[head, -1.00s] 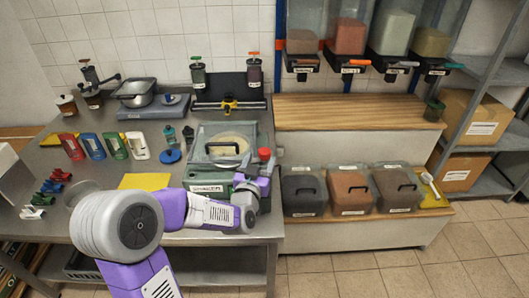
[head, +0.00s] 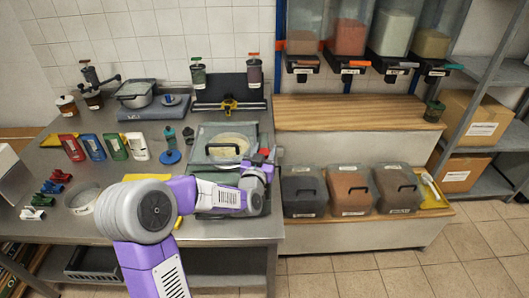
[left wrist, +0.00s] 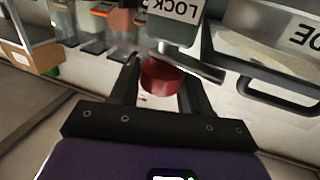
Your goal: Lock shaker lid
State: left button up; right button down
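The shaker (head: 222,172) stands at the right end of the steel bench. Its clear lid (head: 235,133) lies down over the body, with a dark handle (head: 222,149) on it. A red knob (left wrist: 158,77) shows in the left wrist view below a label reading LOCK (left wrist: 173,10). My left gripper (left wrist: 160,82) is open, its two dark fingers on either side of the knob. I cannot tell whether they touch it. In the head view my left gripper (head: 264,162) is at the shaker's right side and partly hides the knob. My right gripper is not in view.
Lidded bins (head: 348,190) stand on a wooden step to the right. A yellow cloth (head: 146,178) lies in front.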

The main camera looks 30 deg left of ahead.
pick_arm(q)
jog(key=shift+c, duration=0.9)
jog(key=shift+a+m+t+h+b, duration=0.1)
jog(key=shift+m+t+h+b, duration=0.2)
jog(key=shift+m+h+b, duration=0.55)
jog(key=shift+r+m+h+b, duration=0.1)
jog(key=shift+m+h+b, duration=0.45)
jog(key=shift+h+b, duration=0.65)
jog(key=shift+h, duration=0.25)
jog(key=o, duration=0.9)
jog(key=shift+o, duration=0.2)
